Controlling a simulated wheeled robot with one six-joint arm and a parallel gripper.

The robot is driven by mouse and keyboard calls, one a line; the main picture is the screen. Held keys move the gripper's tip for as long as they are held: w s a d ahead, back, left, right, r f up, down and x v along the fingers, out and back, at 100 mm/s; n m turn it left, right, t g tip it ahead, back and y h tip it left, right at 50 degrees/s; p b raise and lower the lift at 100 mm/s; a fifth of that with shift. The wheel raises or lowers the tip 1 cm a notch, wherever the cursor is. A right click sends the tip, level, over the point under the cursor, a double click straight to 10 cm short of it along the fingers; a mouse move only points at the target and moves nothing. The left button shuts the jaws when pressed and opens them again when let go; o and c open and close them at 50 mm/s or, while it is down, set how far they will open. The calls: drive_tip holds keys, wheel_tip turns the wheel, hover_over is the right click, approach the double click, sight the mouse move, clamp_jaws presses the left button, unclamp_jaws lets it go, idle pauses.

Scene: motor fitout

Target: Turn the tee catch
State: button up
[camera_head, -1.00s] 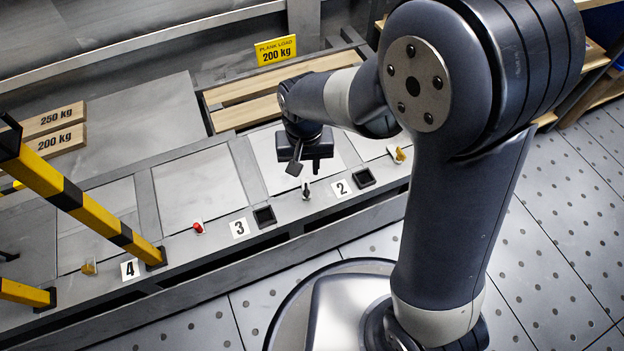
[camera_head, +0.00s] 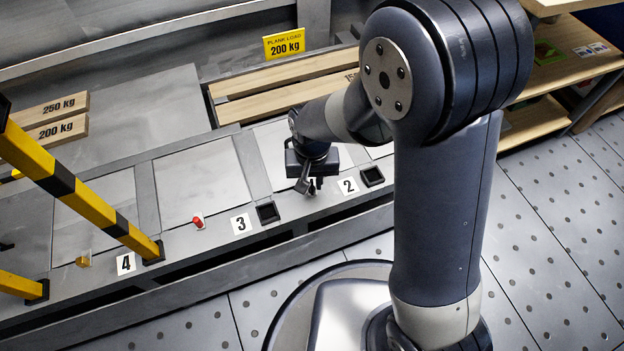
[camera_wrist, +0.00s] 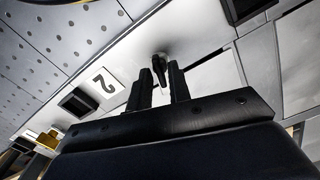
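The tee catch, a small dark handle on a stem (camera_wrist: 161,64), stands on the grey ledge near number plate 2. In the head view it is mostly hidden by my gripper (camera_head: 312,184), which points down just above it. In the wrist view my gripper (camera_wrist: 159,80) has its two fingers apart, with the catch's dark handle just beyond the tips and between them. The fingers do not appear closed on it; whether they touch it I cannot tell.
Number plates 2 (camera_head: 348,186), 3 (camera_head: 241,224) and 4 (camera_head: 125,263) and black square sockets (camera_head: 268,212) line the ledge. A red catch (camera_head: 198,221) and an amber catch (camera_head: 83,261) sit further left. A yellow-black barrier (camera_head: 85,205) rises at left.

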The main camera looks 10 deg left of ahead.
clamp_jaws()
drive_tip(key=shift+r+n+p, duration=0.2)
drive_tip(key=shift+n+p, duration=0.4)
drive_tip(key=shift+f+n+p, duration=0.15)
drive_tip(key=shift+n+p, duration=0.4)
drive_tip(key=shift+n, duration=0.75)
drive_tip(key=shift+o, duration=1.3)
unclamp_jaws()
